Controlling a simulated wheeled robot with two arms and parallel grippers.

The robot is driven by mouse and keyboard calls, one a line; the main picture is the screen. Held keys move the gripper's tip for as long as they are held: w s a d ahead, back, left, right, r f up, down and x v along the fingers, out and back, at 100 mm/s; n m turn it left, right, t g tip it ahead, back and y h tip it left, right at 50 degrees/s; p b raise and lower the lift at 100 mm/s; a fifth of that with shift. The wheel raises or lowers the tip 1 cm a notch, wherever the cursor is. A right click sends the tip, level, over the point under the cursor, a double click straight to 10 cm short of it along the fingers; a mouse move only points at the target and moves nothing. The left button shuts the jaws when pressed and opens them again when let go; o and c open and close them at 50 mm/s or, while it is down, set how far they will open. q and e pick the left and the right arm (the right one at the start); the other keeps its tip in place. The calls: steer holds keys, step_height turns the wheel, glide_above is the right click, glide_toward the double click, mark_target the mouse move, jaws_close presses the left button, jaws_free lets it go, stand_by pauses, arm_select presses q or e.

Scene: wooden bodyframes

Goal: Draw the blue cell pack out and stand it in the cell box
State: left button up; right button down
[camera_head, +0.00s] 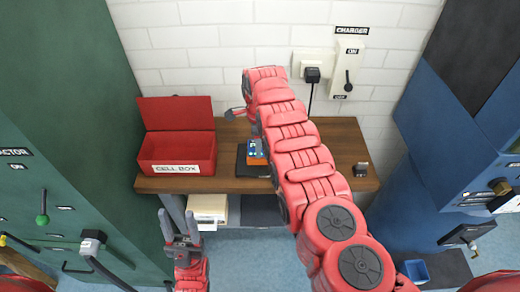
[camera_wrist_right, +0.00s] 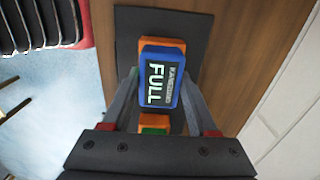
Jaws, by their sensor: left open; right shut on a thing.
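The blue cell pack (camera_wrist_right: 152,88), labelled FULL, stands between the fingers of my right gripper (camera_wrist_right: 158,85), which is shut on it. Orange parts (camera_wrist_right: 154,121) show above and below the pack in the right wrist view; I cannot tell whether it is seated or raised. In the head view the blue pack (camera_head: 252,148) shows beside my right arm, which hides most of that gripper. The red cell box (camera_head: 158,152), with its lid raised, stands on the bench to the left. My left gripper (camera_head: 177,216) is open and empty, low in front of the bench.
A black mat (camera_head: 243,172) lies under the orange parts on the wooden bench (camera_head: 225,184). A charger switch (camera_head: 348,68) is on the back wall with a plug and cord (camera_head: 312,76) beside it. A green cabinet (camera_head: 70,90) is left and blue cabinets (camera_head: 440,110) are right.

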steer(key=shift+r+p, duration=0.45)
steer(key=shift+r, duration=0.3)
stand_by(0.3)
steer(key=shift+r+p, duration=0.45)
steer(key=shift+r, duration=1.25)
